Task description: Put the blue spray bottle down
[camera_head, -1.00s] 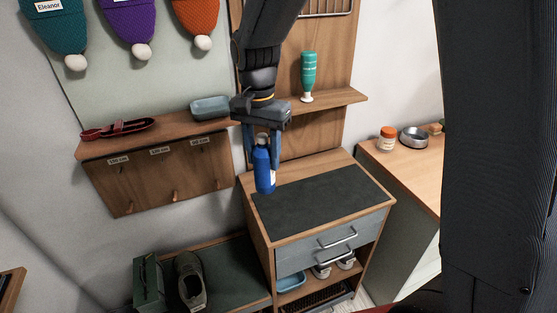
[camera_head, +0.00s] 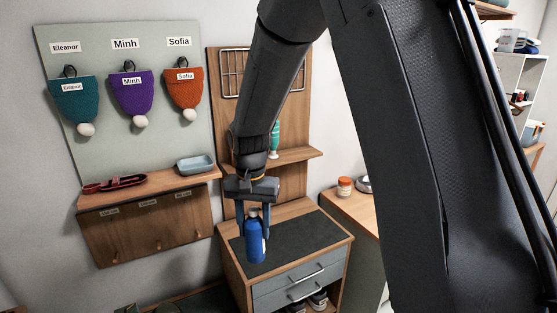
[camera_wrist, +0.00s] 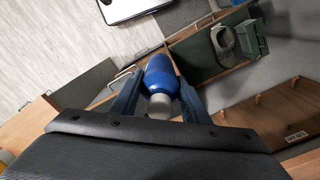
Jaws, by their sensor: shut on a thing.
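The blue spray bottle (camera_head: 255,243) hangs upright in my gripper (camera_head: 254,222), over the left part of the dark mat on the drawer cabinet in the head view. My gripper is shut on its upper part. In the wrist view the blue bottle (camera_wrist: 161,78), with a grey cap toward me, sits between the two fingers of my gripper (camera_wrist: 160,98). I cannot tell whether its base touches the mat.
The dark mat (camera_head: 299,236) is clear to the right of the bottle. A green bottle (camera_head: 275,141) stands behind my arm. An orange-lidded jar (camera_head: 345,187) is at the right.

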